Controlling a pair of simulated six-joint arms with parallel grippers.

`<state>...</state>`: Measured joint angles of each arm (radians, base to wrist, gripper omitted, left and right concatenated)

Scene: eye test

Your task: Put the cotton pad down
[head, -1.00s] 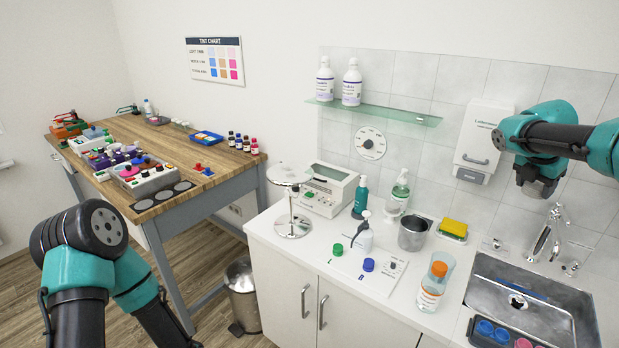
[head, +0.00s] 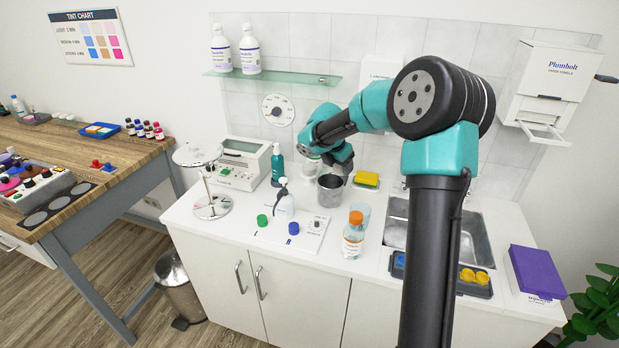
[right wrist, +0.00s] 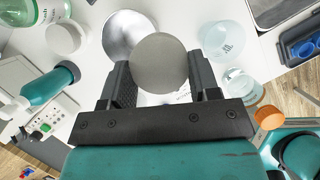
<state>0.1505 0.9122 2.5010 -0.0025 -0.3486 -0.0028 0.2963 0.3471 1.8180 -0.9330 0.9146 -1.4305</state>
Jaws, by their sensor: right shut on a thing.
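The cotton pad (right wrist: 160,62) is a round, pale grey disc in the right wrist view. My right gripper (right wrist: 163,82) is shut on it, with one dark finger on each side. In the head view my right gripper (head: 341,170) is by the rim of the steel cup (head: 328,195), over the white counter (head: 215,232). I cannot make out the pad there. In the right wrist view the cup (right wrist: 122,38) is partly behind the pad; I cannot tell the height between them. My left gripper is out of view.
A green-labelled bottle (head: 310,170), a teal pump bottle (head: 277,165) and a yellow sponge (head: 367,179) stand around the cup. An orange-capped bottle (head: 353,238) is in front, beside a clear beaker (head: 362,212). The sink (head: 472,240) is to the right.

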